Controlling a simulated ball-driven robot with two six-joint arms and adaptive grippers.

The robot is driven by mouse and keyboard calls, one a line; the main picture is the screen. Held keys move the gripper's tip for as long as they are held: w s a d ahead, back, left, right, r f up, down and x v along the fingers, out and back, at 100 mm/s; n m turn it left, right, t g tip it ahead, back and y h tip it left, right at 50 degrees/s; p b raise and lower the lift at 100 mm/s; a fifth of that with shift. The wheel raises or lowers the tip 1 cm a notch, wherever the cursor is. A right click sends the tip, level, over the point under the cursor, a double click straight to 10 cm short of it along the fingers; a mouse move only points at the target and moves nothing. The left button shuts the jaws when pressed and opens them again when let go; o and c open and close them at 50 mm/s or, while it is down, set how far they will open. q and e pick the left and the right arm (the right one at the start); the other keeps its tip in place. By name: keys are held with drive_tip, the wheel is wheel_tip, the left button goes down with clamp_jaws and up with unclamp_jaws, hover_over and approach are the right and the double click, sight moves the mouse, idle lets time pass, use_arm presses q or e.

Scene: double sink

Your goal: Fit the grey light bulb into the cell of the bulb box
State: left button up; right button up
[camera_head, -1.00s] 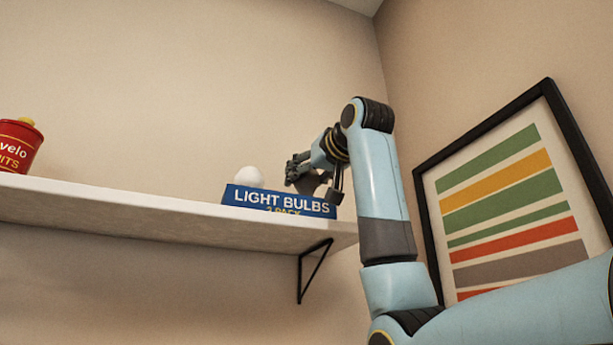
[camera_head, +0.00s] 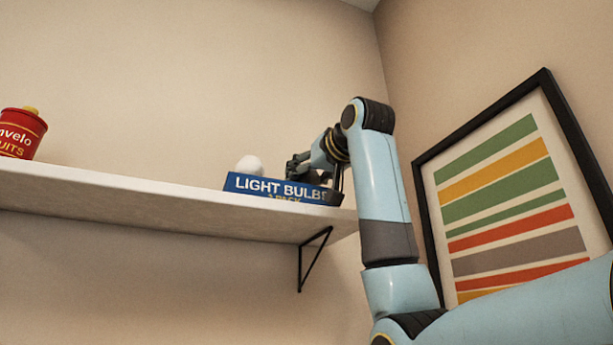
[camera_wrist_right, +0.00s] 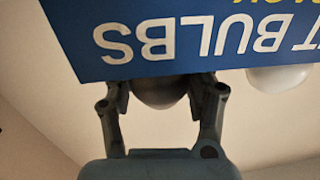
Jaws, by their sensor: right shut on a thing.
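The blue bulb box (camera_head: 265,187), lettered "LIGHT BULBS", stands on the white shelf near its right end. A white bulb (camera_head: 249,164) sticks up from the box's left part. My right gripper (camera_head: 312,176) is at the box's right part. In the right wrist view the grey light bulb (camera_wrist_right: 160,93) is between the fingers of my right gripper (camera_wrist_right: 161,92), which are shut on it. The box front (camera_wrist_right: 190,40) hides the fingertips and part of the bulb there. In the head view I cannot make out the grey bulb. My left gripper is out of view.
The shelf (camera_head: 150,205) has bare room left of the box, with a red tin (camera_head: 20,135) at the far left. A black bracket (camera_head: 314,258) is under the shelf. A framed striped picture (camera_head: 510,200) hangs on the right wall.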

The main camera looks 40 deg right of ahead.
drive_tip(key=shift+f, duration=0.2)
drive_tip(key=o, duration=1)
drive_tip(key=shift+c, duration=0.2)
drive_tip(key=s+a, duration=0.1)
drive_tip(key=s, duration=1.1)
drive_tip(key=shift+a, duration=0.35)
drive_tip(key=shift+w, duration=0.1)
